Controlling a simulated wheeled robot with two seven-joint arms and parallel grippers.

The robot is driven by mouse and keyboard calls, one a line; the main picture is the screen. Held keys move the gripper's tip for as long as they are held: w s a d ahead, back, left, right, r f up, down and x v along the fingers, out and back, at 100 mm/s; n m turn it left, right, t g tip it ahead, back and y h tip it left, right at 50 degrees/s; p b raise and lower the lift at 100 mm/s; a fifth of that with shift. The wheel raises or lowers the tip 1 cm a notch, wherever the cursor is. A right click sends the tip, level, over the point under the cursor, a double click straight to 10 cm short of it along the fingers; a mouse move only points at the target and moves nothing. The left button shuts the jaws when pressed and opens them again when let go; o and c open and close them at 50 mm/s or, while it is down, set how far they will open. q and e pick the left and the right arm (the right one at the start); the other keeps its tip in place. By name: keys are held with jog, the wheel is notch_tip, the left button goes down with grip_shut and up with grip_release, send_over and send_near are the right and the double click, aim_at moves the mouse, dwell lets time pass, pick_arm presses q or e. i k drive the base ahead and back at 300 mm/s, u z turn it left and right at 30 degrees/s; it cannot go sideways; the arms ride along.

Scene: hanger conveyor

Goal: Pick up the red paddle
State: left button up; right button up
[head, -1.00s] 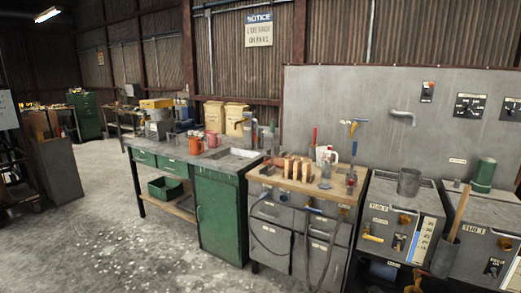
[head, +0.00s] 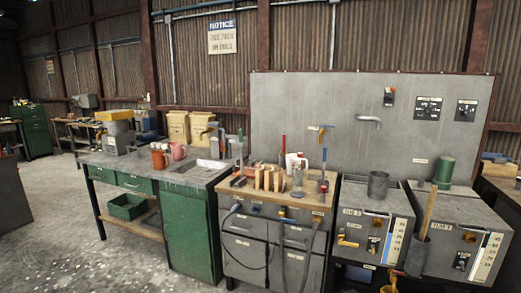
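A thin red upright piece (head: 283,148) stands at the back of the wood-topped bench (head: 308,203), behind a row of wooden blocks (head: 268,179). It may be the red paddle, but it is too small to tell its full shape, and its lower part is hidden by the blocks. A blue upright piece (head: 324,158) stands to its right on the same bench. Neither of my grippers shows in the head view.
The green workbench (head: 190,230) with a sink adjoins on the left. Two grey tank units (head: 375,225) stand on the right. The concrete floor (head: 60,240) at the left is open.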

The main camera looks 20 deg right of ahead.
aim_at(282, 152)
jog(key=u, duration=0.15)
jog(key=i, duration=2.05)
jog(key=z, duration=0.85)
jog(key=i, duration=1.05)
jog(key=z, duration=0.95)
